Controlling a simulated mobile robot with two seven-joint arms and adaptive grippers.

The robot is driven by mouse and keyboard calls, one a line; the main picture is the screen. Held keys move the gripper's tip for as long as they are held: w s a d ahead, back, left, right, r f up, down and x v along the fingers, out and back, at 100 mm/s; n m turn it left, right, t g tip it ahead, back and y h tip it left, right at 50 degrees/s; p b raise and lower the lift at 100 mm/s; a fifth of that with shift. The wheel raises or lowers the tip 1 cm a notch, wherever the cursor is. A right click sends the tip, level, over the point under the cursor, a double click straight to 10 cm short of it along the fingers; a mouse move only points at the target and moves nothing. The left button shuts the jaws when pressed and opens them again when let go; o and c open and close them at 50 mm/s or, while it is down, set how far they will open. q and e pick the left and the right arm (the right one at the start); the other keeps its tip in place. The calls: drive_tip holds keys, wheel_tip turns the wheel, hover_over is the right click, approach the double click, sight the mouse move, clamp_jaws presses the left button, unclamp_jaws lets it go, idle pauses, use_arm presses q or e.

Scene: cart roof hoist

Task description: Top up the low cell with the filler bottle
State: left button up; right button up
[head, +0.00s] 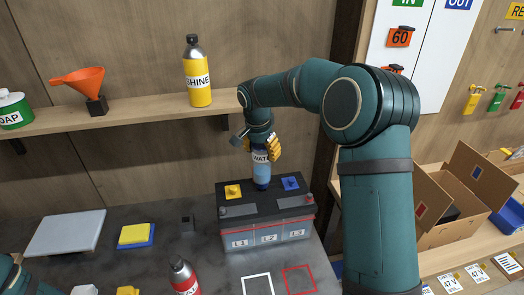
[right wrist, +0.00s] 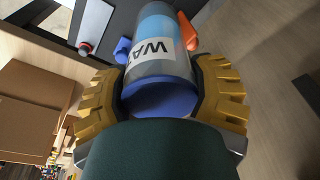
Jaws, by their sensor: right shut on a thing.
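The water bottle (head: 262,166), clear blue with a white label, is held over the battery (head: 267,233), its dark nozzle down at the middle of the battery's top. I cannot tell whether the nozzle is in an opening. My right gripper (head: 262,149) is shut around the bottle. In the right wrist view its yellow fingers (right wrist: 163,88) flank the bottle's blue base. The battery front reads L1, L2, L3. A yellow cap (head: 233,191) sits above L1 and a blue cap (head: 290,183) towards L3. The liquid levels are too small to judge.
A red bottle (head: 184,277) stands in front of the battery, left of the white square outline (head: 257,284). A yellow and blue sponge (head: 136,235) and a pale board (head: 67,233) lie left. The shelf (head: 130,118) holds a yellow SHINE bottle (head: 197,83) and an orange funnel (head: 80,77).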

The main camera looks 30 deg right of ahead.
use_arm(q)
drive_tip(key=shift+r, duration=0.1)
idle(0.4)
drive_tip(key=shift+r+p, duration=2.6)
drive_tip(key=shift+p, duration=0.05)
use_arm(e)
drive_tip(key=shift+r, duration=3.55)
use_arm(q)
drive_tip(key=shift+r, duration=0.1)
use_arm(e)
drive_tip(key=shift+r, duration=0.15)
drive_tip(key=shift+r+p, duration=1.95)
drive_tip(key=shift+r, duration=0.4)
use_arm(q)
wheel_tip(320, 180, up, 4)
drive_tip(key=shift+f, duration=0.2)
